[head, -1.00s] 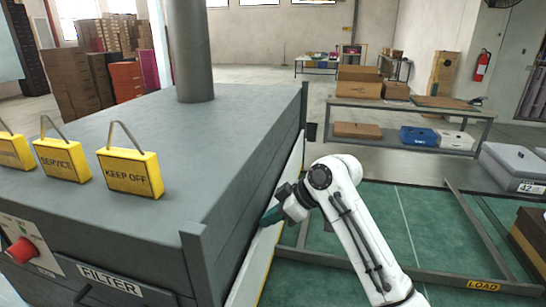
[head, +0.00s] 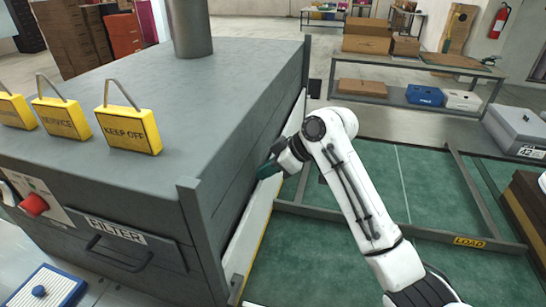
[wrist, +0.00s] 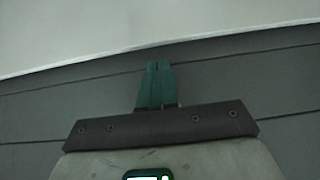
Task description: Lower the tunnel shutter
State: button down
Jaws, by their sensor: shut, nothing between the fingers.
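The tunnel is the big grey box (head: 205,95) on the left. A long pale panel with a yellow lower edge (head: 248,235) runs along its right side, low down; it looks like the shutter. My gripper (head: 264,172) is at this side, its green fingers pointing at the grey wall just above the panel. In the wrist view the green fingers (wrist: 156,68) are together and hold nothing. Seamed grey wall (wrist: 60,97) lies behind them, with a pale surface (wrist: 150,30) beyond. I cannot tell whether the fingertips touch anything.
Yellow tags, one reading KEEP OFF (head: 128,130), stand on the box top. A red knob (head: 34,204) and a FILTER drawer (head: 118,240) are on its front. A low grey frame marked LOAD (head: 470,242) lies on green floor. A shelf (head: 410,98) stands behind.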

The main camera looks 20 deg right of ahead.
jog(key=v, duration=1.1)
jog(key=shift+w+r+b, duration=0.2)
jog(key=shift+r+b, duration=0.25)
